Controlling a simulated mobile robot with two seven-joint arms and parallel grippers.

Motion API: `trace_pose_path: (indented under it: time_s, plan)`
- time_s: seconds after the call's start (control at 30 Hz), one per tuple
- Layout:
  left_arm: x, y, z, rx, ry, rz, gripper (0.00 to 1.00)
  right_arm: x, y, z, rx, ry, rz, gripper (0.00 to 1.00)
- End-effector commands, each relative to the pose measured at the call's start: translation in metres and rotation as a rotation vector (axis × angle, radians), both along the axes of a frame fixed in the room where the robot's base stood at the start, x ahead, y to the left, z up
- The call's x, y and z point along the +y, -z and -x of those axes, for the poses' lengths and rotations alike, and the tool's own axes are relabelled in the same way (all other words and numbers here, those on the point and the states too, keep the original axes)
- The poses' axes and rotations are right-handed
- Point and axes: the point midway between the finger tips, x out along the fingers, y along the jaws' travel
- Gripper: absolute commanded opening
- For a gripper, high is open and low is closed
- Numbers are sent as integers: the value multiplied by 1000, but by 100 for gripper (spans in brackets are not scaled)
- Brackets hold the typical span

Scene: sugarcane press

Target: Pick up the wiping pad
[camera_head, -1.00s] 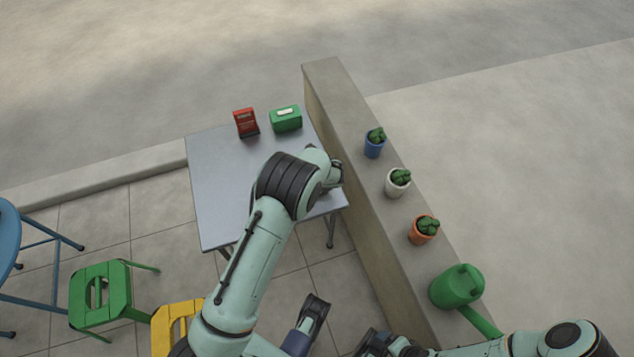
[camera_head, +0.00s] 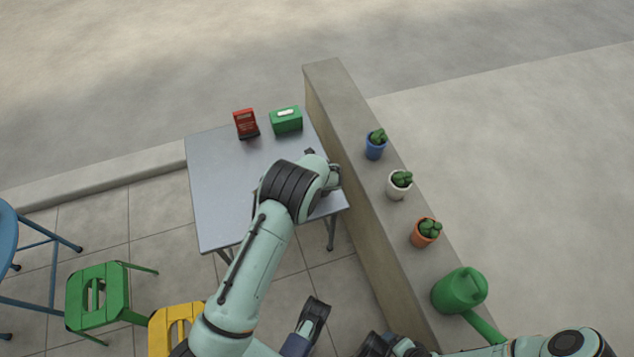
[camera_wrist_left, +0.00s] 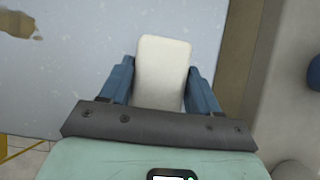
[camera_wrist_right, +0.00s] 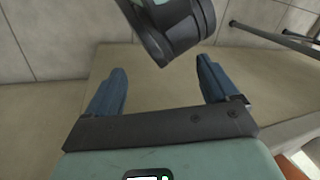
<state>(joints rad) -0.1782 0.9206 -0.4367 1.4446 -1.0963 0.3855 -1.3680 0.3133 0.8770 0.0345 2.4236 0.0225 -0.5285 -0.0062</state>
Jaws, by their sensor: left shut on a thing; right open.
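The wiping pad (camera_wrist_left: 162,72) is a pale cream, rounded block in the left wrist view. My left gripper (camera_wrist_left: 160,80) is shut on it, with one blue finger on each side. The grey table (camera_wrist_left: 70,75) lies beyond the pad; I cannot tell whether the pad touches it. In the head view my left arm reaches over the right part of the table (camera_head: 222,185) and hides the pad. My right gripper (camera_wrist_right: 160,88) is open and empty in the right wrist view, its fingers wide apart.
A red box (camera_head: 245,122) and a green box (camera_head: 286,119) stand at the table's far edge. A low wall (camera_head: 340,110) runs along the right, with potted plants and a green watering can (camera_head: 460,289). A brown stain (camera_wrist_left: 18,25) shows on the table. Stools stand lower left.

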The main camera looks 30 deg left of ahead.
Motion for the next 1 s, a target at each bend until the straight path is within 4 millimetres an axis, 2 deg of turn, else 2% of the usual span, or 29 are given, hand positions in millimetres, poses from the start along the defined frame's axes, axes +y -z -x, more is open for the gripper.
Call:
trace_pose_path:
  time_s: [0.17, 0.33, 0.47, 0.7, 0.9, 1.0]
  plan:
    - [0, -8, 0, -2, -1, 0, 31, 1, -3, 3, 7, -3, -4, 87]
    - [0, -32, -1, -4, -2, 2, 31, 6, -11, 12, 30, -12, -14, 87]
    - [0, -65, -1, -6, -2, 2, 31, 11, -21, 23, 61, -26, -29, 87]
    - [0, -137, -1, -6, -1, 1, 31, 24, -44, 50, 135, -57, -64, 87]
    - [0, -178, 0, -3, -1, 1, 31, 27, -53, 60, 162, -66, -75, 87]
    - [0, -190, 0, -2, -2, 1, 31, 27, -55, 61, 167, -66, -76, 87]
